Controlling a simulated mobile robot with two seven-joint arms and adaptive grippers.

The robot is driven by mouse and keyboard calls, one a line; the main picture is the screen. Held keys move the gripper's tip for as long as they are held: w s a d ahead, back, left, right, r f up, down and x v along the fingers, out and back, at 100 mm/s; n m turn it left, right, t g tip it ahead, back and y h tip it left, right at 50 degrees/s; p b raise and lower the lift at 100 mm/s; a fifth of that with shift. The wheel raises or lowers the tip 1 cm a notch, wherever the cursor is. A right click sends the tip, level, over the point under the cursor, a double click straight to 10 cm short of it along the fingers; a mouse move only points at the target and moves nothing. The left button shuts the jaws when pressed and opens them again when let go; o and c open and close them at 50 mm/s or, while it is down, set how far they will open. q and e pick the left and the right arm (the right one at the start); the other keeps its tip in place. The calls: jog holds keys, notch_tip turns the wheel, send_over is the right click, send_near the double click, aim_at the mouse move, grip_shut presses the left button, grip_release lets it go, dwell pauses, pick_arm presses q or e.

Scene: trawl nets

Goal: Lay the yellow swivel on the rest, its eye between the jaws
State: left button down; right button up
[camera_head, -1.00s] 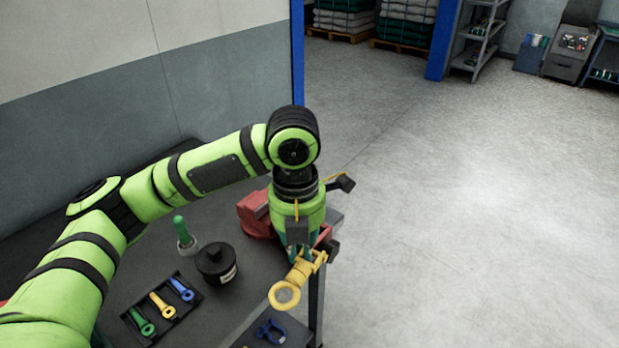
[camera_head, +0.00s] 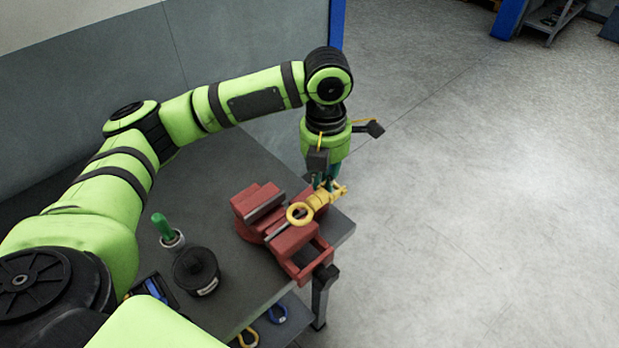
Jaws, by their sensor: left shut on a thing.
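My left gripper (camera_head: 328,184) is shut on the yellow swivel (camera_head: 320,199) by its far end. The swivel's round eye points toward the lower left and shows over the red vise (camera_head: 291,242), near the gap between its jaws. I cannot tell whether the eye is above the jaws or down between them, or whether the swivel touches anything. No separate rest can be made out; the gripper and swivel may hide it. My right gripper is not in view.
The vise stands at the right edge of the dark bench (camera_head: 232,306). Left of it are a black canister (camera_head: 196,272) and a green-handled tool (camera_head: 163,227) in a cup. My arm partly covers a tray (camera_head: 150,290). Open floor lies right.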

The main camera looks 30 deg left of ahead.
pick_arm(q)
jog(key=p, duration=0.1)
send_over(308, 191)
notch_tip(308, 191, down, 4)
jog(key=shift+d+r, duration=0.15)
jog(key=shift+r, duration=0.05)
jog(key=shift+f, duration=0.15)
jog(key=shift+f+p, duration=0.3)
jog(key=shift+p, duration=0.1)
notch_tip(308, 191, down, 3)
jog(key=shift+f+p, duration=0.2)
jog(key=shift+p, duration=0.3)
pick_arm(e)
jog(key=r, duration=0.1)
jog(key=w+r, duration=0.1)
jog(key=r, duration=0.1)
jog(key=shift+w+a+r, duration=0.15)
pick_arm(q)
jog(key=c, duration=1.3)
grip_release()
jog(key=shift+f, duration=0.15)
jog(key=shift+o, duration=0.2)
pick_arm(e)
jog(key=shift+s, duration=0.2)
